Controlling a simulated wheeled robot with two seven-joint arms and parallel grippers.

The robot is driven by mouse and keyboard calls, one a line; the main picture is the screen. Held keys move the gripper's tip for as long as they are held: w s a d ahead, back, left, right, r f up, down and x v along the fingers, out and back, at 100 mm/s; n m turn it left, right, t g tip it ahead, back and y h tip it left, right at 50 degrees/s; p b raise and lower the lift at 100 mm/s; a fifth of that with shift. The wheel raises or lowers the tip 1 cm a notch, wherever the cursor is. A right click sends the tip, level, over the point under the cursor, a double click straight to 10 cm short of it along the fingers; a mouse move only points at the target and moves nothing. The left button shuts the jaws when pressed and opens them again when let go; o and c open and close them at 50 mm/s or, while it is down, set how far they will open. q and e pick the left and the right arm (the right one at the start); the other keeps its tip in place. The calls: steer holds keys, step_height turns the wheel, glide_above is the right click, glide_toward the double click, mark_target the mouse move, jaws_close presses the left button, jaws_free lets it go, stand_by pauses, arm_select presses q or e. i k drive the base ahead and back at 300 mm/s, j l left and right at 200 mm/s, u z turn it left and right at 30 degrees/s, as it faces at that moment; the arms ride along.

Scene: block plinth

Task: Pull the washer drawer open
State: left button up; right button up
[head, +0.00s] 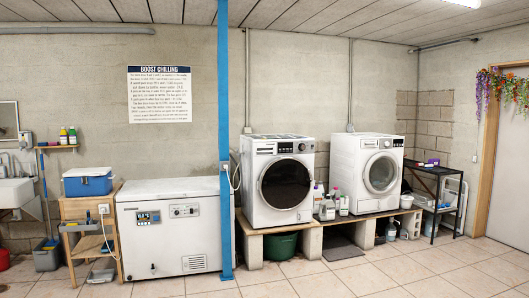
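Two white front-loading machines stand side by side on a raised plank-and-block plinth. The left machine (252,185) has a dark round door and a dark control panel along its top front. The right machine (348,172) has a paler round door and a control strip above it. Both doors look shut. Small panels show at the upper left of each front, but I cannot tell which is a drawer; nothing sticks out from either front. Neither of my grippers is in view.
A white chest freezer (175,248) and a blue post (225,120) stand left of the machines. Bottles (326,209) sit between the machines on the plinth (300,228). A green tub (281,246) is beneath. A black shelf (437,200) is at right. Tiled floor (370,278) in front is clear.

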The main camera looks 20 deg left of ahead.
mark_target(260, 148)
steer(key=i+j+u, duration=0.3)
steer(key=i+u, duration=0.25)
steer(key=i, duration=0.3)
steer(key=i+j+u, duration=0.1)
steer(key=i+u, duration=0.25)
steer(key=i, duration=2.05)
steer(key=i+j+z, duration=0.2)
steer(key=i+z, duration=0.25)
steer(key=i, duration=0.3)
steer(key=i+j+z, duration=0.5)
steer(key=i, duration=0.2)
steer(key=i+j+z, duration=0.45)
steer(key=i+j, duration=0.2)
